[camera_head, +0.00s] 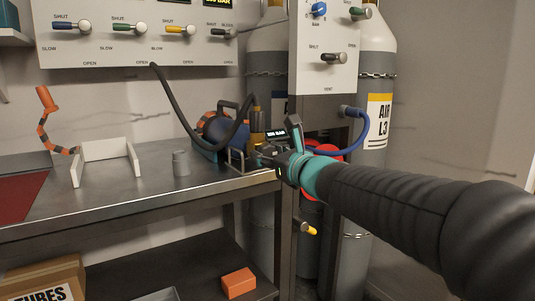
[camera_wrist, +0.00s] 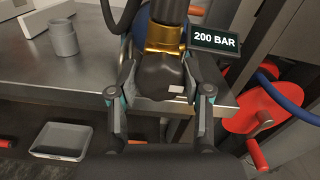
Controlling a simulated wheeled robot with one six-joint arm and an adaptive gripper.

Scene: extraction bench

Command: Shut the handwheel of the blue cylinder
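The blue cylinder (camera_head: 231,134) lies at the bench's right end, partly hidden by a hose and its valve. A little blue also shows behind the valve in the wrist view (camera_wrist: 122,48). Its brass valve (camera_wrist: 165,38) carries a dark, rounded handwheel (camera_wrist: 162,78) with a small pale patch. My gripper (camera_wrist: 160,88) has one finger on each side of the handwheel. It also shows in the head view (camera_head: 265,150), at the cylinder's valve end. The fingers are close to the handwheel's sides, but I cannot tell whether they touch it.
A display (camera_wrist: 216,38) reading 200 BAR stands beside the valve. A black hose (camera_head: 178,108) runs from the panel (camera_head: 140,45) to the valve. A grey cup (camera_head: 181,163) and white holder (camera_head: 106,160) stand left. Red parts (camera_wrist: 255,108) and a blue hose (camera_head: 352,130) lie right.

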